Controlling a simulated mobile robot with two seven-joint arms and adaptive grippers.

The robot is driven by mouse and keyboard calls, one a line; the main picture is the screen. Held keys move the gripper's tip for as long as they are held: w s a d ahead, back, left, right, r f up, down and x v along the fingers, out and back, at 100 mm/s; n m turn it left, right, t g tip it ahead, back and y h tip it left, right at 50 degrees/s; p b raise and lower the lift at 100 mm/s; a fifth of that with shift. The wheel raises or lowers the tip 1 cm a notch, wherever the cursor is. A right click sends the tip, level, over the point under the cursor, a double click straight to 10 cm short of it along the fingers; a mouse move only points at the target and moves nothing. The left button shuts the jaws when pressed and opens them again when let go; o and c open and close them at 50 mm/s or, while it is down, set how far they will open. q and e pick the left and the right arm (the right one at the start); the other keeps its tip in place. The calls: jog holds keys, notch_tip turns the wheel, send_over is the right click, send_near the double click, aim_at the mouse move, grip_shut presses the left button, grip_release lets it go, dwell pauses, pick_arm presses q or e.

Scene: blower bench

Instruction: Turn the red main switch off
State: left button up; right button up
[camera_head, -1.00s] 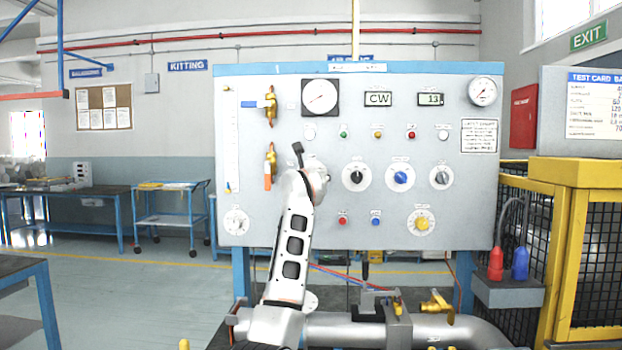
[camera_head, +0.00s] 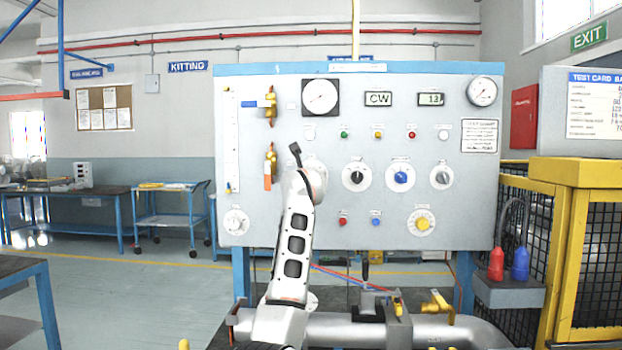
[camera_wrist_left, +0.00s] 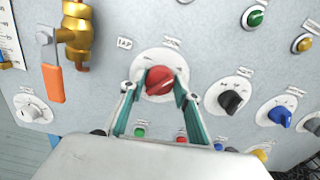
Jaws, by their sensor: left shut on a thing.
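The red main switch (camera_wrist_left: 159,81) is a red knob on a round white plate on the grey panel, seen in the left wrist view. My left gripper (camera_wrist_left: 157,88) is shut on the knob, with one teal finger on each side of it. In the head view my left arm reaches up to the panel, and its wrist hides the knob and the fingers. Part of the white plate (camera_head: 318,167) shows beside the wrist. My right gripper is in no view.
A black knob (camera_head: 356,176), a blue knob (camera_head: 401,177) and a grey knob (camera_head: 441,177) sit to the right. An orange-handled brass valve (camera_head: 270,166) is close on the left. Pipework (camera_head: 340,328) runs below the panel.

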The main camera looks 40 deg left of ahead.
pick_arm(q)
jog(key=n+b, duration=0.1)
jog(key=n, duration=0.4)
jog(key=n+b, duration=0.2)
jog(key=n, duration=0.4)
jog(key=n+b, duration=0.2)
jog(key=n, duration=0.3)
jog(key=shift+s+a+f+n, duration=0.1)
jog(key=shift+a+f+n, duration=0.15)
jog(key=shift+n, duration=0.15)
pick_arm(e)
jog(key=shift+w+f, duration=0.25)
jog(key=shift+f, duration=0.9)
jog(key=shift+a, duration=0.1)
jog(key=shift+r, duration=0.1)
pick_arm(q)
jog(key=o, duration=1.1)
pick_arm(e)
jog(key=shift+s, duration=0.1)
